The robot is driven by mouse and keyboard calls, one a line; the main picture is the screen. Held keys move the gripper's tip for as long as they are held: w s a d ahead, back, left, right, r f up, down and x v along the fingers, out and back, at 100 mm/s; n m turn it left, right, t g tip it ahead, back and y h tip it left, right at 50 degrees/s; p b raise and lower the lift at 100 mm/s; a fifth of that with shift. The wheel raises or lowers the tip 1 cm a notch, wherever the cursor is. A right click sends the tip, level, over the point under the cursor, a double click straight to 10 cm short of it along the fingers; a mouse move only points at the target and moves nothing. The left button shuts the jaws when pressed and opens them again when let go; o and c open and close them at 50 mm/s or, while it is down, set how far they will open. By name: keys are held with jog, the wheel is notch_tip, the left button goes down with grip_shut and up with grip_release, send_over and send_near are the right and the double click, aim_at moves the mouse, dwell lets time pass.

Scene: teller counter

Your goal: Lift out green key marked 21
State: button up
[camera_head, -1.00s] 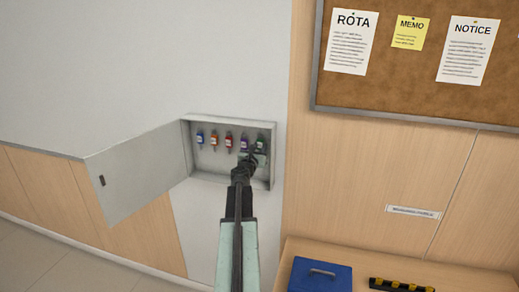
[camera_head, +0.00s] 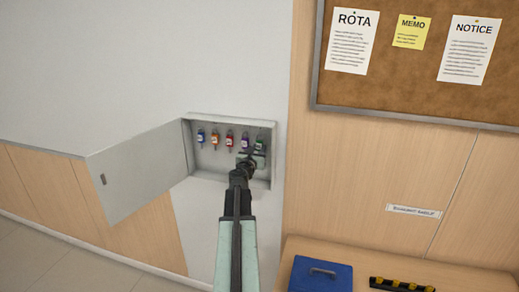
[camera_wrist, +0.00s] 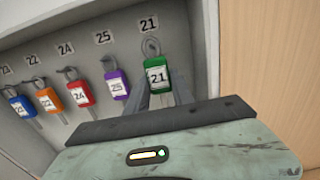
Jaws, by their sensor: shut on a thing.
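The green key marked 21 (camera_wrist: 157,75) hangs at the right end of a row of keys, its ring at the hook below the wall label 21. It also shows in the head view (camera_head: 260,145). My gripper (camera_wrist: 160,92) is at the green tag from below, its fingers on either side, shut on it. In the head view my gripper (camera_head: 252,156) reaches into the right side of the open key cabinet (camera_head: 230,118). The fingertips are partly hidden behind the tag.
The purple key 25 (camera_wrist: 116,84) hangs close to the left of the green one. Red (camera_wrist: 80,93), orange (camera_wrist: 48,100) and blue (camera_wrist: 21,106) keys follow. The cabinet door (camera_head: 140,170) stands open leftward. A blue box (camera_head: 320,275) sits on the counter at lower right.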

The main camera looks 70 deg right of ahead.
jog(key=a, duration=0.6)
jog(key=shift+s+a, duration=0.2)
jog(key=shift+a, duration=0.05)
dwell(0.6)
